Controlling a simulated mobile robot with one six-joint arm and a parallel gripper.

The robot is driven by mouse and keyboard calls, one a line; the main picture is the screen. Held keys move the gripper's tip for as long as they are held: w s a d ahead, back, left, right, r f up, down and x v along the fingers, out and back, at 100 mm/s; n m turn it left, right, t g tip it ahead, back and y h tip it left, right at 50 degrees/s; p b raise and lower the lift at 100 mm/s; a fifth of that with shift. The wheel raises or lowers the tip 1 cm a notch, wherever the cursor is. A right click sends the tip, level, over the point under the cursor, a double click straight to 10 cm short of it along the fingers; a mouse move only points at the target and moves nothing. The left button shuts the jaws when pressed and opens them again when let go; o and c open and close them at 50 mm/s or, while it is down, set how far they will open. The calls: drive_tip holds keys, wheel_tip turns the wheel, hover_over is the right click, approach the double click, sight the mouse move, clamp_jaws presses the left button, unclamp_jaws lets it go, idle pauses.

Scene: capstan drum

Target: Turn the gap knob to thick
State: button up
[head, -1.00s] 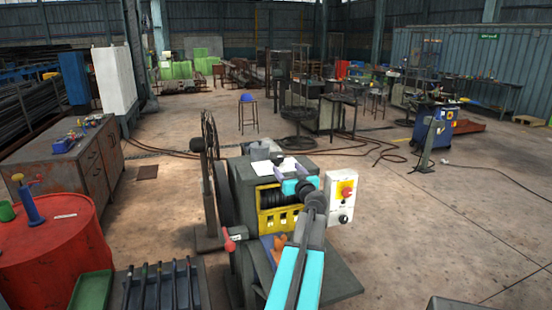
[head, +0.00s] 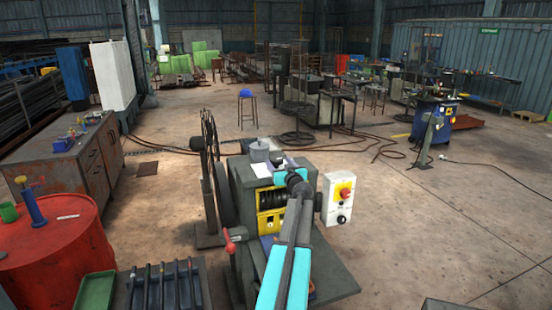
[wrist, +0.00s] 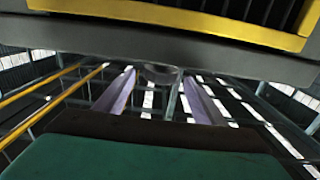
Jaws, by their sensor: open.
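The machine (head: 245,190) has a grey body and a yellow frame (head: 272,222) around dark coils. On its right is a white control box (head: 333,208) with a red button on yellow (head: 344,192) and a small dark knob (head: 341,219). My gripper (head: 284,162) is by the machine's top front edge, partly hidden by my wrist. In the wrist view my gripper (wrist: 158,78) is open, its purple fingers apart. A dark round piece (wrist: 161,70) shows between the tips, against the grey body. I cannot tell whether they touch it or how it is set. No thick mark is readable.
A red-ended lever (head: 232,240) sticks out at the machine's left. A rack of dark rods (head: 160,285) and a red drum (head: 55,240) stand front left. A grey round piece (head: 260,145) shows at the machine's top. The floor to the right is mostly clear.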

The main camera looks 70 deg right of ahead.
sight(279, 162)
drive_tip(key=shift+p+x, duration=0.8)
drive_tip(key=shift+x, duration=1.05)
drive_tip(key=c, duration=1.1)
drive_tip(key=shift+o, duration=0.2)
